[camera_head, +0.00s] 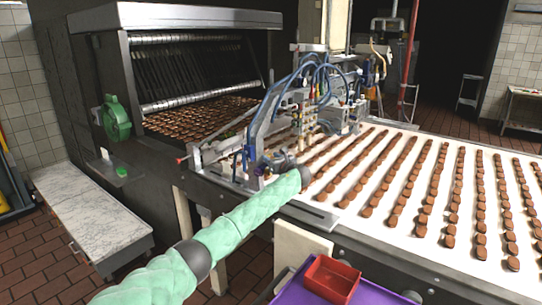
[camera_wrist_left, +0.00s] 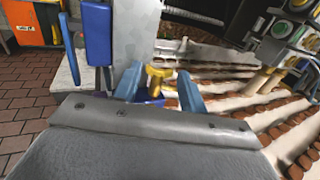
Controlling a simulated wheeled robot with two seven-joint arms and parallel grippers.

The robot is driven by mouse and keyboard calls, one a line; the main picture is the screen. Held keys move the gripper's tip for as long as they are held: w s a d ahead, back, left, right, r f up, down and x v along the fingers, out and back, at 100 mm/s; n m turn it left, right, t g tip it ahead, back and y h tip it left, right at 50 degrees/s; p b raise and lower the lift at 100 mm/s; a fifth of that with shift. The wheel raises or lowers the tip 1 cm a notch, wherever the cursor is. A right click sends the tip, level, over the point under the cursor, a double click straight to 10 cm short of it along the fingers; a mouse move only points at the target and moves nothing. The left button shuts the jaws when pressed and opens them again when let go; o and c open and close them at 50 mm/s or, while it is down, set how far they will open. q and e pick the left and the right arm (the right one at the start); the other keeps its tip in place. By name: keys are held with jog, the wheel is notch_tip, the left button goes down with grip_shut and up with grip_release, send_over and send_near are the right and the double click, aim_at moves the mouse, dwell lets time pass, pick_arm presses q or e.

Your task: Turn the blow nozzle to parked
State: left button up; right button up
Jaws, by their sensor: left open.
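My left gripper (camera_head: 264,163) reaches the near left side of the depositing machine (camera_head: 300,112) above the conveyor. Its two blue fingers also show in the left wrist view (camera_wrist_left: 160,90), spread apart. A small yellow fitting (camera_wrist_left: 157,76), which may be the blow nozzle, shows between and just beyond the fingertips. I cannot tell if they touch it. In the head view the nozzle cannot be made out among the hoses and the gripper. My right gripper is not in view.
Rows of brown biscuits lie on the white conveyor belt (camera_head: 345,165). Blue hoses and metal brackets crowd around my left gripper. A red bin (camera_head: 331,279) sits on a purple surface (camera_head: 375,294) at the front. A marble-topped cabinet (camera_head: 95,215) stands at the left.

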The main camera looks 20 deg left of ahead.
pick_arm(q)
jog(key=shift+w+a, duration=0.3)
jog(key=shift+a, duration=0.05)
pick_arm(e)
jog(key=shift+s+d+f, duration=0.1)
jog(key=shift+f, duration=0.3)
pick_arm(q)
jog(key=c, duration=0.7)
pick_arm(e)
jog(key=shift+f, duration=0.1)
pick_arm(q)
jog(key=n+g+y+b, duration=0.2)
jog(key=n+g+b, duration=0.1)
jog(key=g+b, duration=0.1)
jog(key=shift+w+d+y, duration=0.2)
jog(key=shift+w+y, duration=0.1)
jog(key=shift+y, duration=0.1)
jog(key=shift+w+r+n+g+y+b, duration=0.15)
jog(key=shift+n+g+y+b, duration=0.25)
jog(key=shift+n+g+b, duration=0.55)
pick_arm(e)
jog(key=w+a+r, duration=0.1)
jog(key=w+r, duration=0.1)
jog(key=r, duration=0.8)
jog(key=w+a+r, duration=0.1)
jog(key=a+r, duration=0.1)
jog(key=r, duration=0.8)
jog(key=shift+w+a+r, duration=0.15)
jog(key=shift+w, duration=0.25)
